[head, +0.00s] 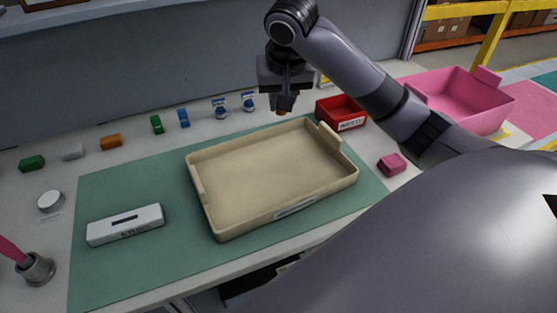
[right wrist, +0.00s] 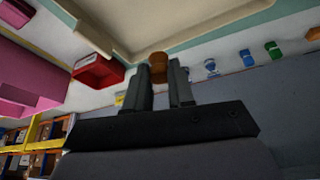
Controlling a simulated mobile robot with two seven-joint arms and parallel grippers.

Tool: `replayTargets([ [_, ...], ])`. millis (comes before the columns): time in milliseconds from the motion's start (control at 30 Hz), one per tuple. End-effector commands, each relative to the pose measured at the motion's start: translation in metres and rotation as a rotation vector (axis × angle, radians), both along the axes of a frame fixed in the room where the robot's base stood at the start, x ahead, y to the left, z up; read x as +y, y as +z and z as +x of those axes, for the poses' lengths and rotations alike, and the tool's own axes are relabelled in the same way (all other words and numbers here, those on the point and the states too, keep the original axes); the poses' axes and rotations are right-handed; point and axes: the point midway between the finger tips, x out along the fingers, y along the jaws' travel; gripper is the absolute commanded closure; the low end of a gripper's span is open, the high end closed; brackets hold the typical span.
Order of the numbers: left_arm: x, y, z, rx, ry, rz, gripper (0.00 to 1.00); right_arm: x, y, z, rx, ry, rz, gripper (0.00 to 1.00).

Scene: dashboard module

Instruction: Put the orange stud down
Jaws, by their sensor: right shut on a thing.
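My right gripper (head: 285,105) is above the back edge of the table, just behind the beige tray (head: 205,215). It points down and is shut on the orange stud (head: 281,111), whose lower end shows below the fingertips. In the right wrist view the orange stud (right wrist: 158,62) sticks out between the tips of my right gripper (right wrist: 165,80). Part of the stud is hidden by the fingers. The tray on the green mat (head: 90,270) is empty. My left gripper is not in view.
A red bin (head: 338,109) stands close to the right of the gripper, with a pink block (head: 391,164) in front. A large pink crate (head: 465,100) is farther right. A white labelled box (head: 125,225) lies on the mat. Several small coloured blocks line the back left, including an orange one (head: 111,141).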

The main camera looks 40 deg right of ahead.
Motion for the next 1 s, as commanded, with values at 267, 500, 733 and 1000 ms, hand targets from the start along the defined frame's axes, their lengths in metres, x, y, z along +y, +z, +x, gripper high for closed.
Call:
replayTargets([
  [267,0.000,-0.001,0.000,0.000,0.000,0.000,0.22,0.000,-0.062,-0.002,0.008,0.001,-0.002,1.00],
  [500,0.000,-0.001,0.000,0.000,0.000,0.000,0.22,-0.001,-0.113,-0.001,0.003,0.000,-0.002,1.00],
  [733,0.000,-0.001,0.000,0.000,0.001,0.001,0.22,0.000,-0.134,0.000,0.003,0.000,-0.001,1.00],
  [1000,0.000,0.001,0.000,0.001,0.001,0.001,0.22,0.000,-0.167,0.000,0.000,0.000,0.000,1.00],
])
